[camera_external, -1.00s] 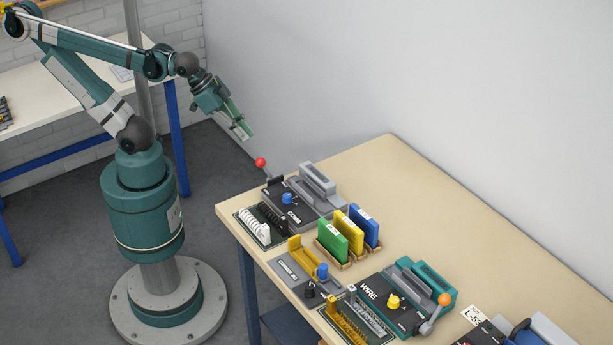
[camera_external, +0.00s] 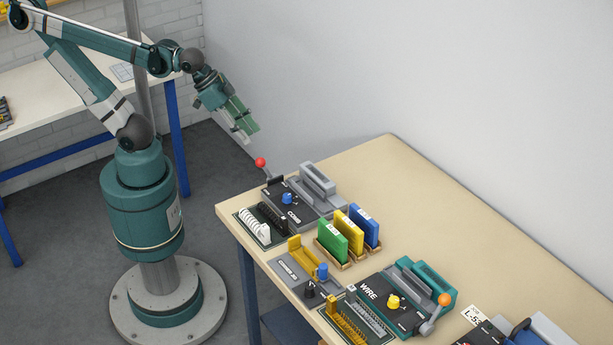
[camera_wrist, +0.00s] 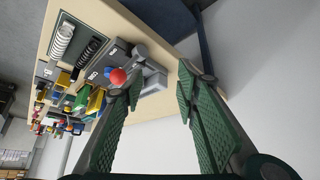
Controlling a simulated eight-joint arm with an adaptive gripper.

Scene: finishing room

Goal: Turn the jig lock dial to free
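A grey jig (camera_external: 283,268) with a yellow bracket lies near the table's front edge in the external view. It carries a black dial (camera_external: 309,290) and a blue knob (camera_external: 322,271). I cannot tell for certain which of these is the lock dial, or read its marks. My gripper (camera_external: 248,136) is in the air off the table's left end, well apart from the jig. In the wrist view my gripper (camera_wrist: 160,88) is open, with nothing between its fingers.
A black and grey COMB machine (camera_external: 300,214) with a red-ball lever (camera_external: 261,162) stands at the near left end. Green, yellow and blue books (camera_external: 333,240) stand beside the jig. A teal WIRE machine (camera_external: 378,307) is to its right. The table's back strip is clear.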

